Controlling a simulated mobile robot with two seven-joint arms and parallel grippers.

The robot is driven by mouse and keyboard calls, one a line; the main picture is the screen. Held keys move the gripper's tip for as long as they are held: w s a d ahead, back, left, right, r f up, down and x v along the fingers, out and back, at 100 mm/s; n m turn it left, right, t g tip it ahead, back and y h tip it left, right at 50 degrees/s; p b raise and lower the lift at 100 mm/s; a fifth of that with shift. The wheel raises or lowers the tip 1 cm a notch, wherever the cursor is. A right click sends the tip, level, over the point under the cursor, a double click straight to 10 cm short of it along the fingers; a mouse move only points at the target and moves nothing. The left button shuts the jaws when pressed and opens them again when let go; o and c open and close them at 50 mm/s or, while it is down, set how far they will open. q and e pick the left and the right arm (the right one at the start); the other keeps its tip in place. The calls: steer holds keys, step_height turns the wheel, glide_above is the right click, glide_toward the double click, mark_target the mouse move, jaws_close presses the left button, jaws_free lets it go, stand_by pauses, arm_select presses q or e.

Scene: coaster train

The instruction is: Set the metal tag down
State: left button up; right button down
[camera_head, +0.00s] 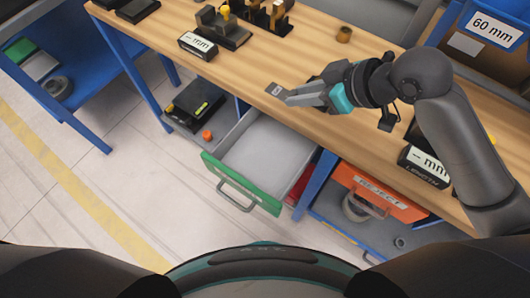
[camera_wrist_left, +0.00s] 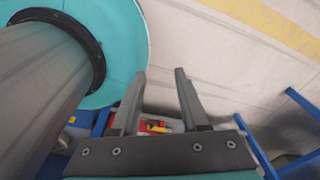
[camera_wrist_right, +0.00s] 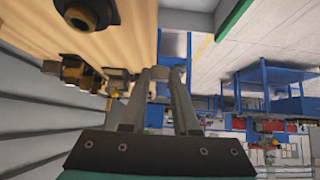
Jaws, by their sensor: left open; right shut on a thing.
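The metal tag (camera_head: 276,89) is a small grey plate with a dark mark. It shows at the tips of my right gripper (camera_head: 288,98), by the front edge of the wooden workbench (camera_head: 260,64). The right gripper is shut on it; I cannot tell whether the tag touches the bench top. In the right wrist view the fingers (camera_wrist_right: 165,74) are close together and the tag is hard to make out. My left gripper (camera_wrist_left: 160,74) is open and empty in the left wrist view, above the floor; the head view does not show it.
An open, empty grey drawer with a green front (camera_head: 240,184) juts out below the tag. An orange REJECT drawer (camera_head: 380,190) is right of it. A blue bin (camera_head: 485,40) is behind.

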steer(key=s+a+f, duration=0.3)
steer(key=f, duration=0.1)
steer(key=b, duration=0.5)
glide_above(271, 160)
steer(key=s+d, duration=0.2)
steer(key=d, duration=0.1)
steer(key=f, duration=1.5)
steer(key=shift+a, duration=0.2)
step_height(271, 160, down, 4)
steer(key=shift+f+b, duration=0.25)
steer(key=shift+b, duration=0.7)
steer(key=shift+f, duration=0.15)
steer(key=c, duration=0.7)
jaws_free()
arm_select(q)
step_height(271, 160, down, 7)
steer(key=shift+w, duration=0.15)
arm_select(e)
steer(key=shift+o, duration=0.2)
arm_select(q)
steer(key=shift+r, duration=0.1)
